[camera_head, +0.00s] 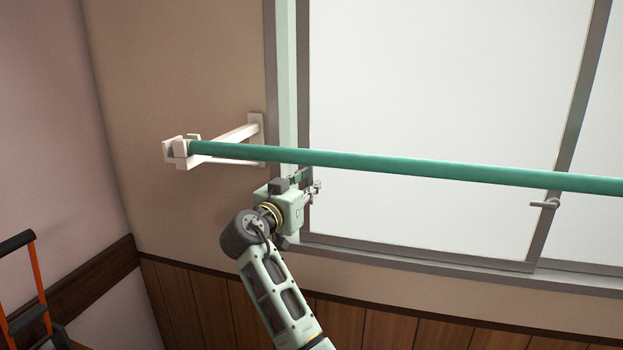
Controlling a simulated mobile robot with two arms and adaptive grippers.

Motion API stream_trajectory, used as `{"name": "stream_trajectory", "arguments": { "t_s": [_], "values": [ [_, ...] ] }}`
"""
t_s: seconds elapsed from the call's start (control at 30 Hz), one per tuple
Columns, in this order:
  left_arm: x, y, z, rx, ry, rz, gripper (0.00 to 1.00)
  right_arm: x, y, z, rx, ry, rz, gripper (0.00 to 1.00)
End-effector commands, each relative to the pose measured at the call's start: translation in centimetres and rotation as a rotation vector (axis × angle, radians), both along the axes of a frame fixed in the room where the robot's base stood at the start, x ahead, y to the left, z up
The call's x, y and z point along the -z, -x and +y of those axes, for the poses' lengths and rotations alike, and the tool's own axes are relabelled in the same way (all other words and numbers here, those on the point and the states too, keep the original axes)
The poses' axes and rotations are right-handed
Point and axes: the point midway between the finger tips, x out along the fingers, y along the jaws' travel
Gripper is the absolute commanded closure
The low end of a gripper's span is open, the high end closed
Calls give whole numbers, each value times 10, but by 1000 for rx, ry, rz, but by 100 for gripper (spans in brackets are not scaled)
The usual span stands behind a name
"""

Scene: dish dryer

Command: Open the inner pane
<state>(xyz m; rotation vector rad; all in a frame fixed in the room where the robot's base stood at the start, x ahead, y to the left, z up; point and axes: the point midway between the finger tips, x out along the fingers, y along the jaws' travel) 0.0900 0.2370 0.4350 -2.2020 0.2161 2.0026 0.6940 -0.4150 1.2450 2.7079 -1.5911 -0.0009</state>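A sliding window with frosted panes fills the upper right. The large left pane (430,80) has a grey frame, and its left stile (303,70) stands beside a pale green vertical strip (287,70). Another pane (600,110) shows at the right edge; I cannot tell for sure which one is the inner pane. A small latch (545,204) sits on the stile between them. My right gripper (312,188) is at the lower left stile, below the green pole. Its fingers are small and partly hidden, so contact and opening are unclear. My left gripper is not in view.
A green pole (400,166) crosses in front of the window just above my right gripper. A white wall bracket (225,150) holds its left end. Wood panelling (205,300) lies below. An orange and black frame (38,270) stands at the lower left.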

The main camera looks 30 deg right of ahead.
Motion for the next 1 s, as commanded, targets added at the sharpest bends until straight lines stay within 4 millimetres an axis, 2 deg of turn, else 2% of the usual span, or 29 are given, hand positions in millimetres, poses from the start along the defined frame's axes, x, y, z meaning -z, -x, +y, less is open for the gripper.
{"name": "stream_trajectory", "arguments": {
  "t_s": [0.03, 0.2, 0.47, 0.7, 1.0],
  "values": [
    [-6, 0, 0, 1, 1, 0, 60, -3, -4, -6, 0, 2, 2, 83],
    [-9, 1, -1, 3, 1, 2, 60, 0, -10, -17, -1, 1, 2, 83],
    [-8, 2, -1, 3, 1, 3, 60, 1, -11, -19, -2, 0, 1, 83],
    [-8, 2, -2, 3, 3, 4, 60, 1, -11, -18, -2, 0, 2, 100],
    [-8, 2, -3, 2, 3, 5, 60, 1, -11, -18, -3, 0, 2, 100]
  ]
}}
